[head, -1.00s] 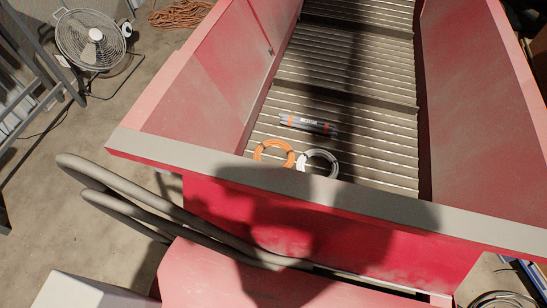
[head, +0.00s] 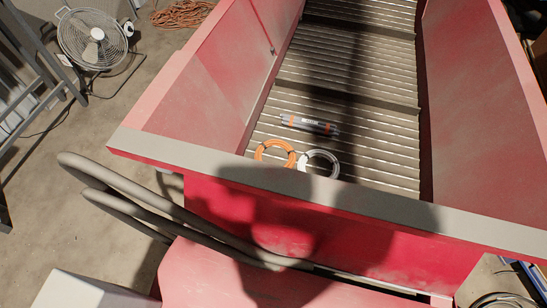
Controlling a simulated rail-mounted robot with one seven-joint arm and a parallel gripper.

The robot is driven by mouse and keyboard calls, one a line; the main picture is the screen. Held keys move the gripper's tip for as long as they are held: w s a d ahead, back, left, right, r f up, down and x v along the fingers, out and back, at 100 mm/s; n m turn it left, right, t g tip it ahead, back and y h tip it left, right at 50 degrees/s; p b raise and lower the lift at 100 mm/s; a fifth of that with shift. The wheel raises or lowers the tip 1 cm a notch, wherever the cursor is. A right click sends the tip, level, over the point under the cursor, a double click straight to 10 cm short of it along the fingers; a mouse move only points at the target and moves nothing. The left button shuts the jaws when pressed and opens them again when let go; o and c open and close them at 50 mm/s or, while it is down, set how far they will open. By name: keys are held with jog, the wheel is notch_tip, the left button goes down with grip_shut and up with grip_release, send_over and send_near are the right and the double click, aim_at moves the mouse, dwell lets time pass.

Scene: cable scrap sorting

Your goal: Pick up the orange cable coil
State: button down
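The orange cable coil (head: 289,147) lies on the ribbed metal floor of the red trough, close to its front wall. Its lower part is hidden behind the wall's grey rim. A grey-white cable coil (head: 331,155) lies right beside it on the right; the two touch or nearly touch. My gripper is not in view, so its state does not show.
A dark bundle with orange bands (head: 309,124) lies just behind the coils. The red trough (head: 225,90) has high side walls and a grey front rim (head: 400,207). The ribbed floor (head: 345,70) farther back is clear. Grey hoses (head: 150,205) curve outside, front left.

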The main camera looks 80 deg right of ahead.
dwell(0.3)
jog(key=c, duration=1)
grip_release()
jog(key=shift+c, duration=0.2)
